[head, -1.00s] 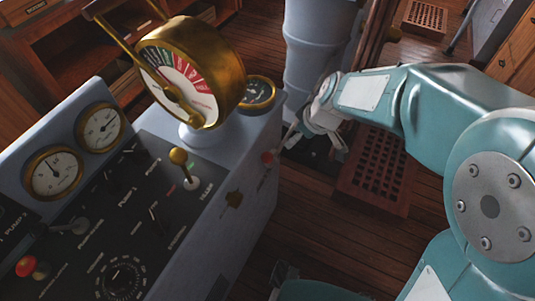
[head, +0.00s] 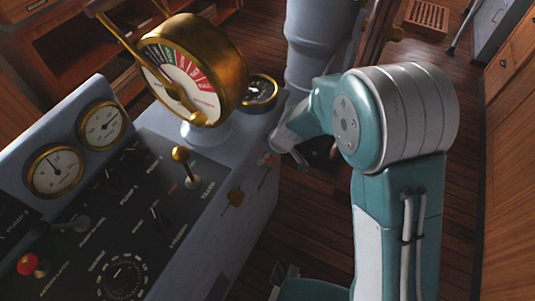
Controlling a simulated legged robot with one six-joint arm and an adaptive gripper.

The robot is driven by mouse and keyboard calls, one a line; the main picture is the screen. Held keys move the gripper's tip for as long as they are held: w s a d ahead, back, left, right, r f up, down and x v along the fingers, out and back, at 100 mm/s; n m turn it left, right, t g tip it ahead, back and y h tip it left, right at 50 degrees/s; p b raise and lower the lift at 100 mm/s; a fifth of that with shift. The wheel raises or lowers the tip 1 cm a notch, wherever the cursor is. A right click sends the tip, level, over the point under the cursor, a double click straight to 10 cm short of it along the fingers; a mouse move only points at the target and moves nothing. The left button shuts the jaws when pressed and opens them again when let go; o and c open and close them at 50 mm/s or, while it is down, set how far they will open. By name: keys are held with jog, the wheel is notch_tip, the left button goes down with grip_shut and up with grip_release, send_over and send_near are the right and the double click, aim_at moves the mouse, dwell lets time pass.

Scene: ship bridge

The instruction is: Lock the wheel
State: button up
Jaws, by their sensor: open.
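A brown wooden piece (head: 372,32) stands beside a pale grey column (head: 312,50) at the top. It may be part of the wheel seen edge-on, but I cannot tell. My gripper (head: 281,152) is open beside the right side of the console, low in front of the column.
The grey console (head: 235,215) fills the left, with a brass telegraph (head: 195,65), round gauges (head: 54,170), a brass-knobbed lever (head: 181,156) and a red knob (head: 28,264). Wooden cabinets (head: 512,150) line the right. Plank floor (head: 312,235) is open between console and arm.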

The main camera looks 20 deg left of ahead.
jog(key=shift+a+f, duration=0.1)
jog(key=shift+f, duration=0.2)
grip_shut()
